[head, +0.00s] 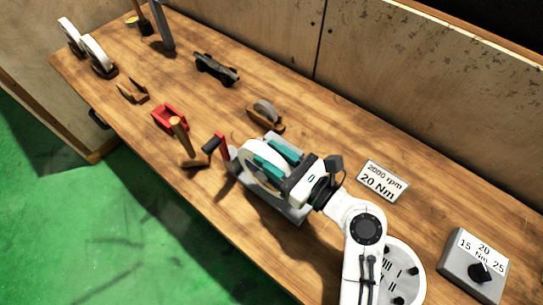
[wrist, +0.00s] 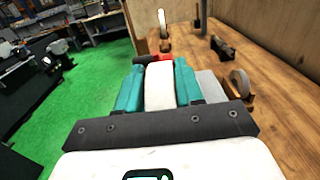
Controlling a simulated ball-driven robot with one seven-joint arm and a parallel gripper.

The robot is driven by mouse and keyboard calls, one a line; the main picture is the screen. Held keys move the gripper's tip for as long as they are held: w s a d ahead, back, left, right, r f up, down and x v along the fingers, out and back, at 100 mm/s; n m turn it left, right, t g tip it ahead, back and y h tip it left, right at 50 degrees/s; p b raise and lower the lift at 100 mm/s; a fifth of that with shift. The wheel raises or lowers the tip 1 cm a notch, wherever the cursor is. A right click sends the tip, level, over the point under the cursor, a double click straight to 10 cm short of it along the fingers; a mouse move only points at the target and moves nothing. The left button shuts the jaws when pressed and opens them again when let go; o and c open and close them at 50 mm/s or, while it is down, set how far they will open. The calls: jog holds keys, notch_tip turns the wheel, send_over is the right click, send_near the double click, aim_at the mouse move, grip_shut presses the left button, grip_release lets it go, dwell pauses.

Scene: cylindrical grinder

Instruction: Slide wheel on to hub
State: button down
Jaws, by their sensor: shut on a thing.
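My gripper (head: 268,158) is shut on a white wheel (head: 246,158), one teal finger on each side. In the wrist view the wheel (wrist: 159,88) stands edge-on between the teal fingers. The wheel is at the grinder, above its grey base (head: 292,213). A red crank with a black grip (head: 212,144) stands just left of the wheel, and its red part shows behind the wheel in the wrist view (wrist: 160,58). The hub is hidden behind the wheel and gripper, so I cannot tell whether the wheel is around it or beside it.
A small grey wheel on a wooden stand (head: 265,113) is behind the grinder. A red block (head: 169,117) and a wooden-handled tool (head: 181,136) lie left. A sign (head: 382,181) and a dial box (head: 474,264) are right. More white wheels (head: 97,53) stand far left.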

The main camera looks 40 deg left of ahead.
jog(key=shift+w+r, duration=0.2)
jog(key=shift+w, duration=0.55)
dwell(0.3)
jog(key=c, duration=1.1)
grip_release()
jog(key=o, duration=0.5)
jog(key=shift+f, duration=0.1)
jog(key=shift+c, duration=0.2)
jog(key=shift+f, duration=0.25)
jog(key=d+b, duration=0.2)
jog(key=d, duration=0.9)
jog(key=shift+s+r, duration=0.15)
jog(key=shift+s, duration=0.3)
